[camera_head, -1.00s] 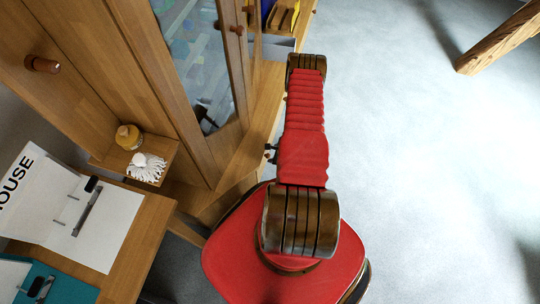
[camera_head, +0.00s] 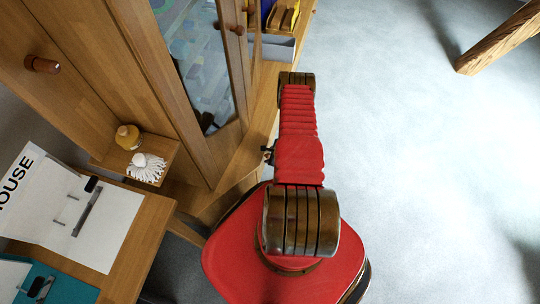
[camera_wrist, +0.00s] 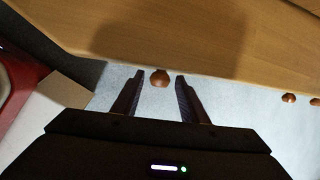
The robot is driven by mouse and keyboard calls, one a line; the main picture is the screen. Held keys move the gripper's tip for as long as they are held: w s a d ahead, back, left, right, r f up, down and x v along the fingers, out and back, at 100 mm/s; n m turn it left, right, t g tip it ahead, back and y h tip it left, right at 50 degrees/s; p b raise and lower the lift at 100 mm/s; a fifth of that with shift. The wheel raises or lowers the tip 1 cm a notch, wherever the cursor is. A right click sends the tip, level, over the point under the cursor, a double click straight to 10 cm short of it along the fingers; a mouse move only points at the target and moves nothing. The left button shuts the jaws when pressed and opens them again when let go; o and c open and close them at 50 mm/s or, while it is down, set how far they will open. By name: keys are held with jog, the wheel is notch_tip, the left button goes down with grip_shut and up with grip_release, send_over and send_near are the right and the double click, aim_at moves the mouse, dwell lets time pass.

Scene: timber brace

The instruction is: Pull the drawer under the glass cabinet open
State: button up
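The glass cabinet (camera_head: 197,62) stands at the left of centre in the head view, its glass door closed. The drawer under it is not clearly visible in the head view. In the wrist view a wooden surface (camera_wrist: 130,25) fills the top, with a round brown knob (camera_wrist: 160,78) below its edge. My gripper (camera_wrist: 159,80) is open, with the knob showing between its two dark fingers. I cannot tell how deep the knob sits between them; no finger visibly touches it. In the head view my gripper is hidden.
Two more knobs (camera_wrist: 288,98) show at the right in the wrist view. A desk with a binder (camera_head: 85,215) is lower left.

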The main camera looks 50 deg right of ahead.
grip_shut()
jog(key=shift+d, duration=0.15)
jog(key=shift+s, duration=0.1)
dwell(0.3)
